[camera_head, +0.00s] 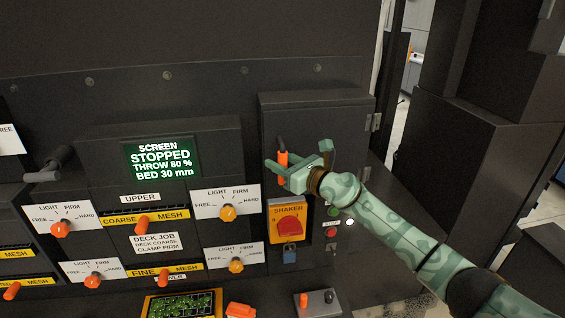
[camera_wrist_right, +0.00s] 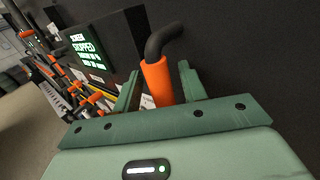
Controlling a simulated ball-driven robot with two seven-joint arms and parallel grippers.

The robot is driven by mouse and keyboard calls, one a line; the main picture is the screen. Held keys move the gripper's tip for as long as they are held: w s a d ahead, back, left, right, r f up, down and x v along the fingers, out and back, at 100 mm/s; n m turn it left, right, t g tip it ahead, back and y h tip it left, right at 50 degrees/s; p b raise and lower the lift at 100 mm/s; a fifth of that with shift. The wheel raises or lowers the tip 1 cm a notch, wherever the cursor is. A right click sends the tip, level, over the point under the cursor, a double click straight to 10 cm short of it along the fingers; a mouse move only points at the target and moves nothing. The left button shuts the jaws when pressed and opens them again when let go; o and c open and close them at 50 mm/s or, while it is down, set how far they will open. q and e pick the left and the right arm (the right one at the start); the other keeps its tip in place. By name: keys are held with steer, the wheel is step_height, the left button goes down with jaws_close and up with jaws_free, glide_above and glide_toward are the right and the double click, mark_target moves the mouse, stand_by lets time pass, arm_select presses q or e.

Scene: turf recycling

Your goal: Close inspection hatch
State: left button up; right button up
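The inspection hatch appears to be the dark panel (camera_head: 330,118) right of the display in the head view, with hinges on its right edge. It carries a black bent handle with an orange grip (camera_head: 282,160). I cannot tell whether the hatch is fully shut. My right gripper (camera_head: 297,157) is at this handle. In the right wrist view the orange grip (camera_wrist_right: 157,82) stands between my two fingers (camera_wrist_right: 160,86), with gaps on both sides. The right gripper is open around it. My left gripper is not in view.
Below the hatch handle is a red shaker switch (camera_head: 289,229) with a blue padlock (camera_head: 290,252). Small buttons (camera_head: 331,232) sit under my right forearm. A lit screen (camera_head: 161,158) reads STOPPED. Knobs with orange pointers line the panel to the left. A dark cabinet (camera_head: 440,150) stands right.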

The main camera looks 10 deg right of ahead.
steer(key=p+v, duration=0.2)
steer(key=v, duration=1.4)
steer(key=shift+d+r, duration=0.1)
steer(key=shift+d, duration=0.05)
